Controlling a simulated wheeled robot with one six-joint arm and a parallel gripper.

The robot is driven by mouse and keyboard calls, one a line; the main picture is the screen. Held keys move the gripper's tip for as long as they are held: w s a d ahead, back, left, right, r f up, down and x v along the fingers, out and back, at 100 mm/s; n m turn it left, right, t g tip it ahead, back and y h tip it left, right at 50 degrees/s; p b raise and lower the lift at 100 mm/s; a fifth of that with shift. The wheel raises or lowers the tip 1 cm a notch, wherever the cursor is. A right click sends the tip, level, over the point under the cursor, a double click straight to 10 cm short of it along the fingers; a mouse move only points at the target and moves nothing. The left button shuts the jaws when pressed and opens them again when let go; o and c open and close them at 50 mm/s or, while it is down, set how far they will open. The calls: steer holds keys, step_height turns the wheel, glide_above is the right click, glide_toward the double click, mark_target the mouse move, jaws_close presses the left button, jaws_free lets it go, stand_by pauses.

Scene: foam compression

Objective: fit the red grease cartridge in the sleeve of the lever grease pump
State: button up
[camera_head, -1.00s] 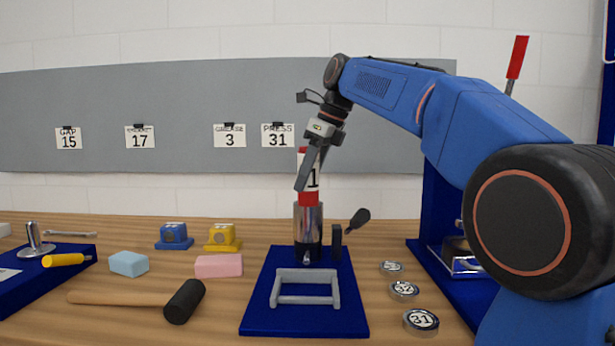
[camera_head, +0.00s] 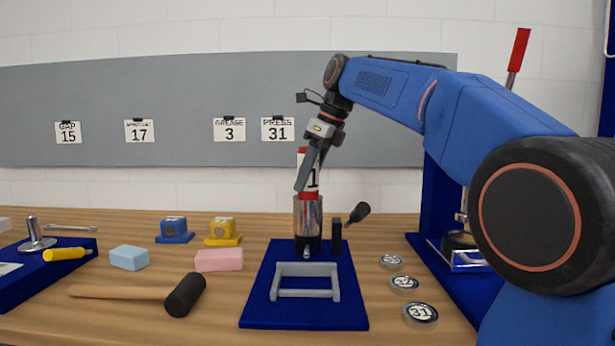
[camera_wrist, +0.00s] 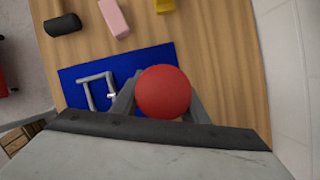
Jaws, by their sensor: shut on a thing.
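The red grease cartridge (camera_head: 309,194) has a white label with a "1". My gripper (camera_head: 302,188) is shut on it and holds it upright. The cartridge's lower end is at the open top of the metal sleeve (camera_head: 308,220) and its bottom is hidden inside. The sleeve belongs to the lever grease pump, which stands on a blue base (camera_head: 258,300) with a dark-knobbed lever (camera_head: 357,214) to its right. In the wrist view, the cartridge's round red end (camera_wrist: 163,92) sits between my fingers and hides the sleeve.
A grey frame (camera_head: 305,270) lies on the front of the base. Several numbered discs (camera_head: 404,284) lie to the right. A mallet (camera_head: 184,295), a pink block (camera_head: 219,260) and a light blue block (camera_head: 129,257) lie to the left. A tall blue stand with a red-handled lever (camera_head: 518,50) is at right.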

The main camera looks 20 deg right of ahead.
steer(key=shift+f, duration=0.6)
steer(key=o, duration=1.5)
steer(key=v, duration=1.7)
steer(key=shift+s+r, duration=0.15)
steer(key=shift+r, duration=0.05)
